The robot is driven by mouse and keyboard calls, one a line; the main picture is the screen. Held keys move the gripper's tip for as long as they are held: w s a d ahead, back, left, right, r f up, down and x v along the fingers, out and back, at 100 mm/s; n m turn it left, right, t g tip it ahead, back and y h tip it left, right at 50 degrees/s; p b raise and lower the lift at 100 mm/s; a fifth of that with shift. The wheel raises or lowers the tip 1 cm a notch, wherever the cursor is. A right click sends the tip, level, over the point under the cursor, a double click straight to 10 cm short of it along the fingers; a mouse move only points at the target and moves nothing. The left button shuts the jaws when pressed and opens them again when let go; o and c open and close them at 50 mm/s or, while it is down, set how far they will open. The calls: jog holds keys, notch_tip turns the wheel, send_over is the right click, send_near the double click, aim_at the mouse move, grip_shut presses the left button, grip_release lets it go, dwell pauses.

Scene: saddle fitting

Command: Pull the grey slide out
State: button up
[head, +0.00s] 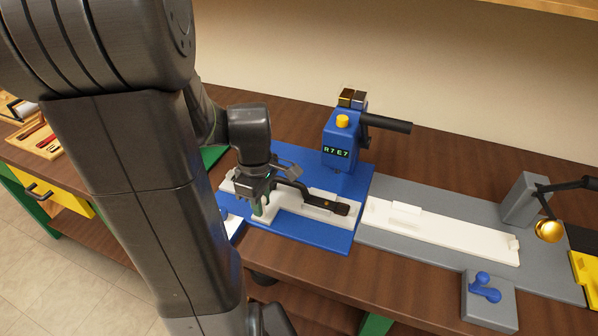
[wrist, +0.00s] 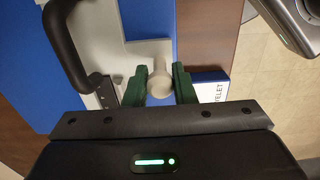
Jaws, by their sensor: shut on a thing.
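The blue fixture (head: 335,240) bears a pale grey slide (head: 290,205) along its base. A black arched handle (head: 320,200) lies along the fixture; it also shows in the wrist view (wrist: 65,50). My gripper (head: 262,210) is down at the left part of the slide. In the wrist view, the green fingers of my gripper (wrist: 161,78) are shut on a pale round knob (wrist: 160,84), with one finger on each side of it. The knob stands at the end of a pale strip (wrist: 150,52). The fingers and wrist hide part of the slide in the head view.
A blue post with a black lever (head: 385,124) and a display stands behind the slide. To the right, a grey plate (head: 390,236) bears a long white strip (head: 440,230). A blue-and-white labelled block (wrist: 210,85) is close beside the right finger in the wrist view.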

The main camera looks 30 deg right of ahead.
jog(key=shift+s+a, duration=1.5)
jog(key=shift+a, duration=0.2)
jog(key=shift+o, duration=0.3)
jog(key=shift+o, duration=0.5)
jog(key=shift+s+a+f, duration=0.1)
jog(key=shift+s+a, duration=0.05)
jog(key=o, duration=0.6)
jog(key=shift+a, duration=0.1)
jog(key=shift+c, duration=0.2)
jog(key=shift+r+p, duration=0.5)
jog(key=shift+p, duration=0.05)
notch_tip(320, 180, up, 5)
jog(key=p, duration=0.4)
jog(key=shift+r+p, duration=0.1)
jog(key=shift+p, duration=0.25)
